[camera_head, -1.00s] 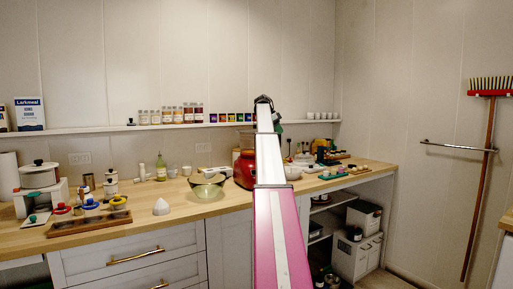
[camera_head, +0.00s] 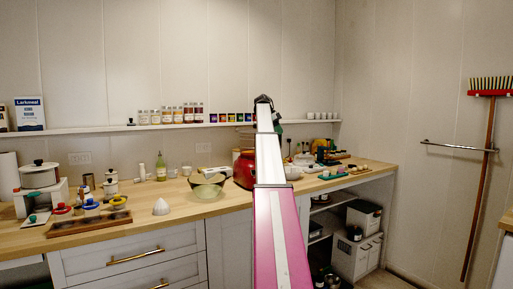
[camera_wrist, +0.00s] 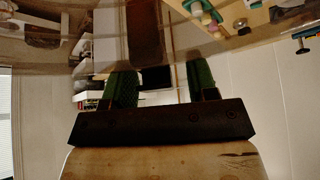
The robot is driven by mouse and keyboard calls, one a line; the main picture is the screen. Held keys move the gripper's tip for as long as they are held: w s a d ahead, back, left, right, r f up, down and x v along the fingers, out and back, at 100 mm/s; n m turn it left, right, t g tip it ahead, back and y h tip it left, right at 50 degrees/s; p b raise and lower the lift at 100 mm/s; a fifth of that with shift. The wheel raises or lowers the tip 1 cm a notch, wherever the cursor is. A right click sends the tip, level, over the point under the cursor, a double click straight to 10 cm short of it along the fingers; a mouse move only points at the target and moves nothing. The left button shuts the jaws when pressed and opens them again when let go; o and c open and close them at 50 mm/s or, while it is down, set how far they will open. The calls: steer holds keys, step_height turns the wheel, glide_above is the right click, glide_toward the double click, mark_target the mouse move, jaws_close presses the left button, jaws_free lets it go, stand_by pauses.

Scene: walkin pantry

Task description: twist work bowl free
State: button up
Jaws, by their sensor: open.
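A red appliance base (camera_head: 243,170) stands on the counter just left of my arm, partly hidden by it. A clear, faint shape (camera_head: 245,138) rises above it; I cannot tell for sure that it is the work bowl. My gripper shows in the wrist view (camera_wrist: 158,84), its two green fingers apart with a gap between them. A dark reddish-brown upright piece (camera_wrist: 147,35) lies beyond the fingertips, in front of a large see-through curved surface. I cannot tell whether the fingers touch it. In the head view my arm hides most of the gripper.
A greenish clear bowl (camera_head: 207,190) and a small white cone-shaped thing (camera_head: 161,207) sit left of the red base. A wooden tray (camera_head: 88,223) with coloured items lies further left. A shelf (camera_head: 90,129) with jars runs behind. Several items crowd the counter at right.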

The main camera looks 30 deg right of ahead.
steer(key=a+r, duration=0.4)
steer(key=r, duration=0.2)
steer(key=shift+r, duration=0.2)
stand_by(0.4)
steer(key=shift+s, duration=0.15)
stand_by(0.3)
